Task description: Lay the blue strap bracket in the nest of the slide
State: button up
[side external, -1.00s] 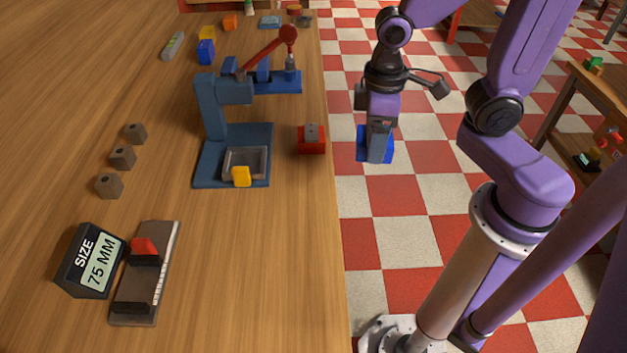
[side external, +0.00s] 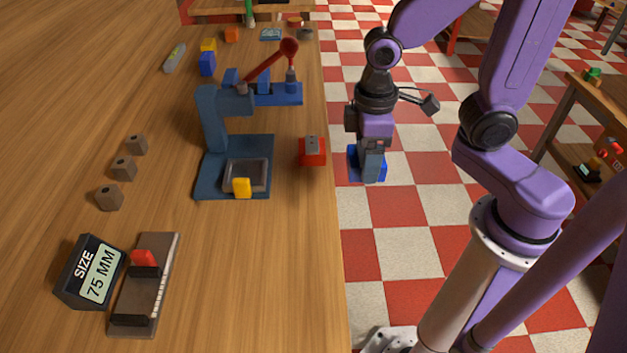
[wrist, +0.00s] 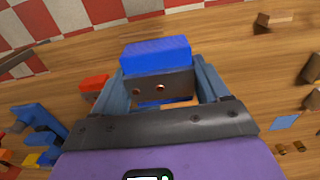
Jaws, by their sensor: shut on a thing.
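The blue strap bracket (side external: 381,168) is held in my gripper (side external: 369,178), out past the table's right edge over the floor. In the wrist view the bracket (wrist: 155,55) lies between the two fingers of my gripper (wrist: 160,70), with a darker face with two holes towards the camera. The fingers hide part of it in the side view. On the table, a grey square-framed tray (side external: 262,178) with a yellow tab (side external: 242,187) sits on the base of a blue press (side external: 210,185). It looks like the slide with its nest, and it looks empty. My gripper is to its right, well apart.
A red block with a grey top (side external: 313,153) stands near the table edge, between the press and my gripper. The press's red lever (side external: 268,65) rises above it. Several brown nuts (side external: 123,168), a size display (side external: 90,270) and a gauge (side external: 146,285) stand to the left.

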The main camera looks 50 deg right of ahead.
jog(key=w+a+f, duration=0.1)
jog(key=w+f, duration=0.1)
jog(key=w, duration=0.1)
jog(key=w+a+f, duration=0.1)
jog(key=w+f, duration=0.2)
jog(key=w+a+f, duration=0.1)
jog(key=w+f, duration=0.1)
jog(key=w, duration=0.1)
jog(key=shift+w+f, duration=0.2)
jog(key=shift+f, duration=0.05)
jog(key=f, duration=0.2)
jog(key=shift+w+a+f, duration=0.1)
jog(key=shift+w+f, duration=0.3)
jog(key=shift+f, duration=0.45)
jog(key=shift+f, duration=0.2)
jog(key=o, duration=1.1)
